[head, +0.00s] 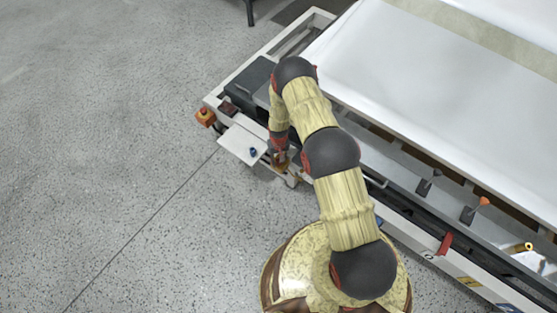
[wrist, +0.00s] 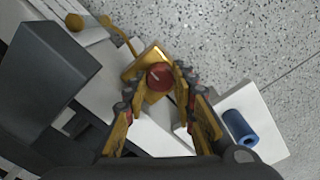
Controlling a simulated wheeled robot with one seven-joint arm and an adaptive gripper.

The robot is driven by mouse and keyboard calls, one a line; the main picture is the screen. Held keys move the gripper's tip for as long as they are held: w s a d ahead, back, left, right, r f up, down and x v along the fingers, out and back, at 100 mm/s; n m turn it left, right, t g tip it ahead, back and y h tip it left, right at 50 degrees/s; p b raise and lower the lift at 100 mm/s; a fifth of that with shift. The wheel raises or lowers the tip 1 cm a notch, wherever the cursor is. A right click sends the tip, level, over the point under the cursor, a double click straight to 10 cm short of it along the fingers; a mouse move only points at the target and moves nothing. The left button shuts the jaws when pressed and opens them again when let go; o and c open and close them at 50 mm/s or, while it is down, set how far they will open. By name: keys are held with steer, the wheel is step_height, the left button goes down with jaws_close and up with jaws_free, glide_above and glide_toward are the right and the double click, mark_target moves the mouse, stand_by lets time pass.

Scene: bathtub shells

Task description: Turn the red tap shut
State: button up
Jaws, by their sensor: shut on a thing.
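The red tap shows in the wrist view as a round red knob (wrist: 160,76) with a pale mark on its face, on a brass-coloured body (wrist: 149,58). My gripper (wrist: 157,84) has a finger on each side of the knob and is shut on it. In the head view my gripper (head: 281,159) is at the near left corner of the long machine, and it and my arm mostly hide the tap.
A white plate (head: 237,146) with a blue cylinder (wrist: 240,128) lies beside the tap. A dark grey box (wrist: 45,68) is on the tap's other side. A red handle (head: 445,243) is farther right. Open floor lies left.

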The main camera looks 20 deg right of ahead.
steer(key=c, duration=0.4)
steer(key=shift+n, duration=0.3)
steer(key=n+b, duration=0.1)
steer(key=n, duration=0.2)
steer(key=shift+n, duration=0.3)
steer(key=n+b, duration=0.1)
steer(key=n, duration=0.8)
steer(key=shift+w+b, duration=0.1)
steer(key=shift+b, duration=0.2)
steer(key=n, duration=0.4)
steer(key=shift+n, duration=0.4)
